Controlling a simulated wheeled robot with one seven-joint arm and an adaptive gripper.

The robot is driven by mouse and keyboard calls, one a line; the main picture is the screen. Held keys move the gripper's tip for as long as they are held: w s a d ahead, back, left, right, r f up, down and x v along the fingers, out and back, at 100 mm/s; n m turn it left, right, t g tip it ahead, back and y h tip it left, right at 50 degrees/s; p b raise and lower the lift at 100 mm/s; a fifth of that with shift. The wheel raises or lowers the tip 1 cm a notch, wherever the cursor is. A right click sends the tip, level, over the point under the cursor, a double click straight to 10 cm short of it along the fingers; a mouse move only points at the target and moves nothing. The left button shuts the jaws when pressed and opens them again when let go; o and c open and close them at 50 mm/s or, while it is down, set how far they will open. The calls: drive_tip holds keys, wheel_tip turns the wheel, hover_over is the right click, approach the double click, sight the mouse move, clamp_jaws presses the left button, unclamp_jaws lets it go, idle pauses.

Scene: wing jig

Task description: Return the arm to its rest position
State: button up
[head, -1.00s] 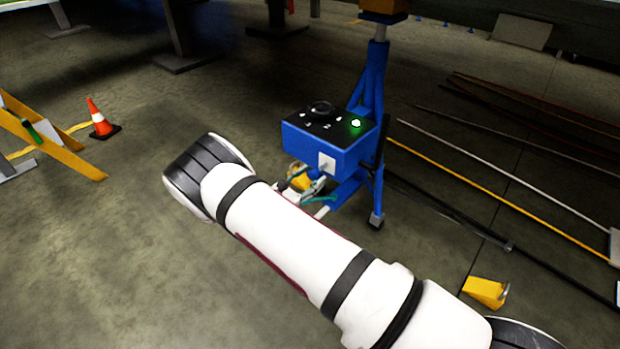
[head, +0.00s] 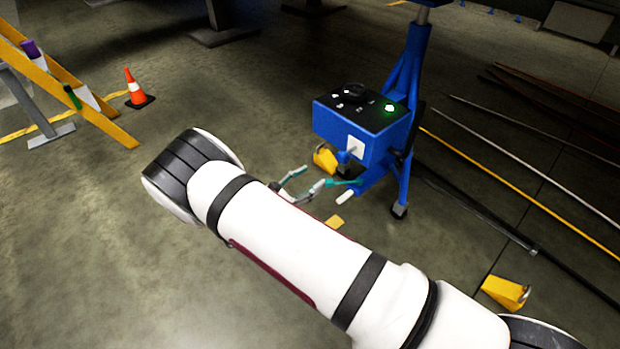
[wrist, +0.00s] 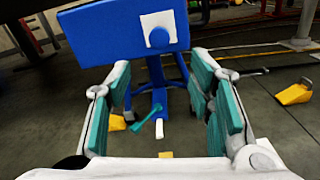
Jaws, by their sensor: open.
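My gripper (wrist: 162,105) is open and empty, with its teal-padded fingers at the left and right of the wrist view. In the head view my gripper (head: 308,184) is partly behind my white arm, which stretches across the lower middle. The gripper is in front of the blue control box (head: 362,128), low and to its left, apart from it as far as I can tell. The box has a black top with a knob and a lit green button. Its front, with a white plate and blue knob, fills the upper wrist view (wrist: 125,38).
The box is on a blue stand (head: 406,75). Yellow chocks (head: 506,292) (head: 325,158) lie on the floor. Long rods (head: 520,185) lie at right. A cone (head: 137,88) and yellow trestle (head: 85,95) stand at left. The floor at lower left is clear.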

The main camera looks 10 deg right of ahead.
drive_tip(key=s+d+r+m+g+y, duration=0.1)
drive_tip(key=s+d+r+m+g, duration=0.35)
drive_tip(key=r, duration=0.35)
drive_tip(key=s+d+r+m+g+y, duration=0.2)
drive_tip(key=s+d+r+m+g, duration=0.3)
drive_tip(key=r, duration=0.4)
drive_tip(key=s+d+r+m+g+y, duration=0.1)
drive_tip(key=s+d+r+m+g, duration=0.2)
drive_tip(key=s+d+r+m, duration=0.4)
drive_tip(key=s+a+r+m+t+y, duration=0.1)
drive_tip(key=s+r+m+y, duration=0.2)
drive_tip(key=s, duration=0.6)
drive_tip(key=s+a+r+m+y, duration=0.15)
drive_tip(key=s+y, duration=0.25)
drive_tip(key=s, duration=0.5)
drive_tip(key=s+a+r+m+t+y, duration=0.1)
drive_tip(key=s+r+m+y, duration=0.2)
drive_tip(key=s, duration=0.6)
wheel_tip(320, 180, up, 33)
drive_tip(key=n+t+p, duration=0.1)
drive_tip(key=t+p, duration=0.3)
drive_tip(key=p, duration=2.7)
drive_tip(key=shift+d+r+y, duration=0.2)
drive_tip(key=shift+y, duration=0.1)
